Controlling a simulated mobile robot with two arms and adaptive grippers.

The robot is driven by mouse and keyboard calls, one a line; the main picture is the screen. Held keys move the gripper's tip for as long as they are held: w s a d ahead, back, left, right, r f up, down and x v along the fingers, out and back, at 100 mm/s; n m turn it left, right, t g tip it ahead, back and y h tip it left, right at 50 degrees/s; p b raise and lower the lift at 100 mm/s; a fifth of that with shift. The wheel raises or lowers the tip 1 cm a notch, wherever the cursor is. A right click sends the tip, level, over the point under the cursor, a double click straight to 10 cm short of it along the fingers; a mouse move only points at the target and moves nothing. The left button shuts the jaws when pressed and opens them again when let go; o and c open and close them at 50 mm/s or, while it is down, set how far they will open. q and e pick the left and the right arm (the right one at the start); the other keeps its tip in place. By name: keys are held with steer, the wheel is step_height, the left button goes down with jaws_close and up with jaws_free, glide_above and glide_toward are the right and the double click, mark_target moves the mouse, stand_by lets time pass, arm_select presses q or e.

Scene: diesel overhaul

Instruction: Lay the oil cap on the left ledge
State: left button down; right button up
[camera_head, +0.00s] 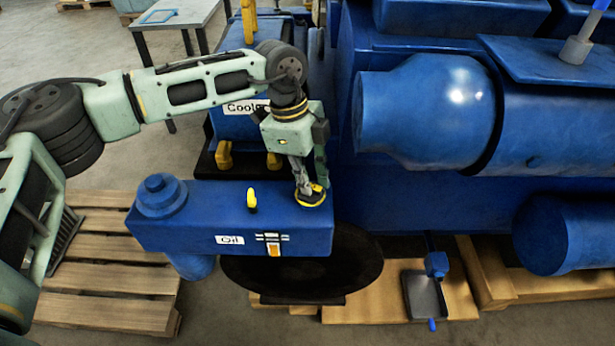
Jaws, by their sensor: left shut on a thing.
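The oil cap (314,200), yellow with a dark rim, is between the fingertips of my left gripper (311,184). The gripper points down and is shut on the cap. The cap is at the right end of the top of the blue oil box (185,232), which has an "Oil" label (230,240). I cannot tell whether the cap touches the box top. The gripper hides part of the cap. I cannot tell which surface is the left ledge. My right gripper is not in view.
A yellow handle (251,200) stands up from the oil box, left of the cap. A round blue filler (160,196) is at its left end. The blue engine (425,115) stands close on the right. A wooden pallet (110,295) lies at lower left.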

mark_target(313, 185)
arm_select(q)
steer(key=shift+s, duration=0.1)
steer(key=shift+r+p, duration=0.3)
steer(key=shift+r, duration=0.65)
steer(key=shift+r+p, duration=0.55)
steer(key=shift+r, duration=1)
steer(key=shift+f, duration=0.1)
